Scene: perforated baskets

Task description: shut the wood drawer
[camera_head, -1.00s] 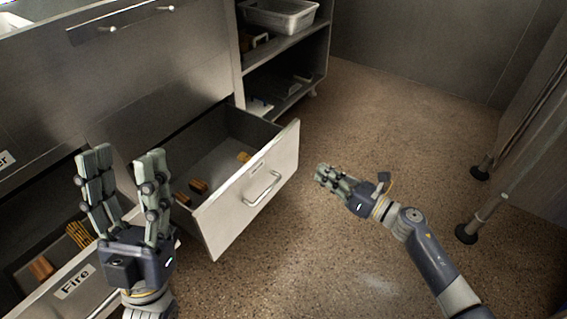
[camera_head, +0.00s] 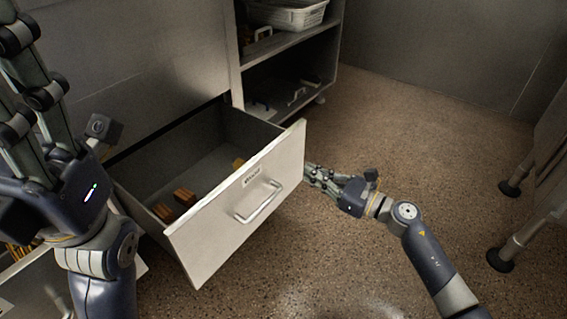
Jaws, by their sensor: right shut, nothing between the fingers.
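The wood drawer (camera_head: 235,212) stands pulled open, its labelled pale front and bar handle (camera_head: 259,203) facing the lower right. A few brown wooden blocks (camera_head: 184,197) lie inside. My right gripper (camera_head: 312,178) is shut and empty, its fingertips right beside the right end of the drawer front; I cannot tell whether they touch it. My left gripper (camera_head: 25,105) is large at the left edge, close to the camera, with its fingers pointing up and partly cut off. Its opening cannot be made out. It hides part of the area left of the drawer.
Another open drawer (camera_head: 14,282) shows at the lower left, mostly behind my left arm. A shelf unit (camera_head: 285,52) with a white perforated basket (camera_head: 287,15) stands behind the wood drawer. Metal legs (camera_head: 507,252) stand at the right. The floor (camera_head: 400,140) between is clear.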

